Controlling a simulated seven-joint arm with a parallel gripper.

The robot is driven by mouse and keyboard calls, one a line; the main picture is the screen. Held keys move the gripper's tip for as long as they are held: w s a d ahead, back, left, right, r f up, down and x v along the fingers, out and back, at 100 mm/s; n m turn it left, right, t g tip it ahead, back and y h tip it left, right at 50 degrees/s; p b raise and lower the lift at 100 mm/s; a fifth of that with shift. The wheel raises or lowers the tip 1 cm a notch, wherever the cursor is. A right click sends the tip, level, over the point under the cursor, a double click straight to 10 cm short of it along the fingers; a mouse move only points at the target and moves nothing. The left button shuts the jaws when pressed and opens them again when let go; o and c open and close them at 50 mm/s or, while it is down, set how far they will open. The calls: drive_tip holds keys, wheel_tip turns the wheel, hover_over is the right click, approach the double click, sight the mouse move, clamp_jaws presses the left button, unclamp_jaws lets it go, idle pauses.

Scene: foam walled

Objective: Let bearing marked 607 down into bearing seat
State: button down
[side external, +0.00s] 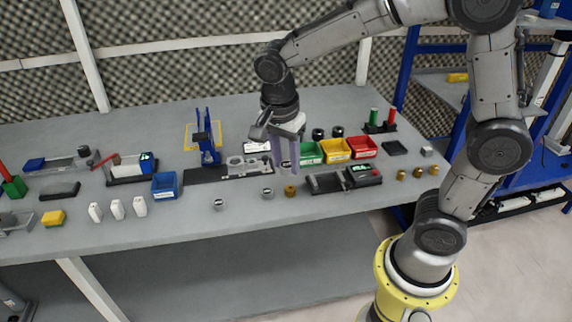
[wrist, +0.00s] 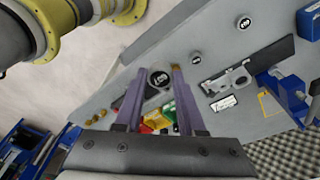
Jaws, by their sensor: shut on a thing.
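My gripper (side external: 286,166) points down over the middle of the bench, with its two purple fingers shut on a round bearing. In the wrist view the held bearing (wrist: 159,78) sits between the fingertips of my gripper (wrist: 160,73); its dark face carries a white marking too small to read surely. In the side view the bearing is mostly hidden by the fingers. The bearing seat, a grey block with a round opening (side external: 240,160), stands on a dark plate left of my gripper. It also shows in the wrist view (wrist: 226,80), right of the held bearing and apart from it.
Two loose bearings (side external: 219,204) (side external: 268,193) lie near the front edge, beside a brass piece (side external: 290,190). A blue press-like stand (side external: 207,145) rises left of the seat. Green, yellow and red bins (side external: 335,151) stand right of my gripper. A dark device (side external: 345,180) lies in front of them.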

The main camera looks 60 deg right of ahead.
sight(285, 165)
drive_tip(key=shift+r, duration=2.2)
drive_tip(key=shift+w+n, duration=0.1)
drive_tip(key=shift+n, duration=0.3)
drive_tip(key=w+d+n, duration=0.2)
drive_tip(key=w+n, duration=0.3)
drive_tip(key=w, duration=1)
drive_tip(key=w+d+f+t, duration=0.1)
drive_tip(key=w+d+f, duration=0.6)
drive_tip(key=f, duration=0.5)
drive_tip(key=shift+w+d, duration=0.15)
drive_tip(key=shift+w, duration=0.75)
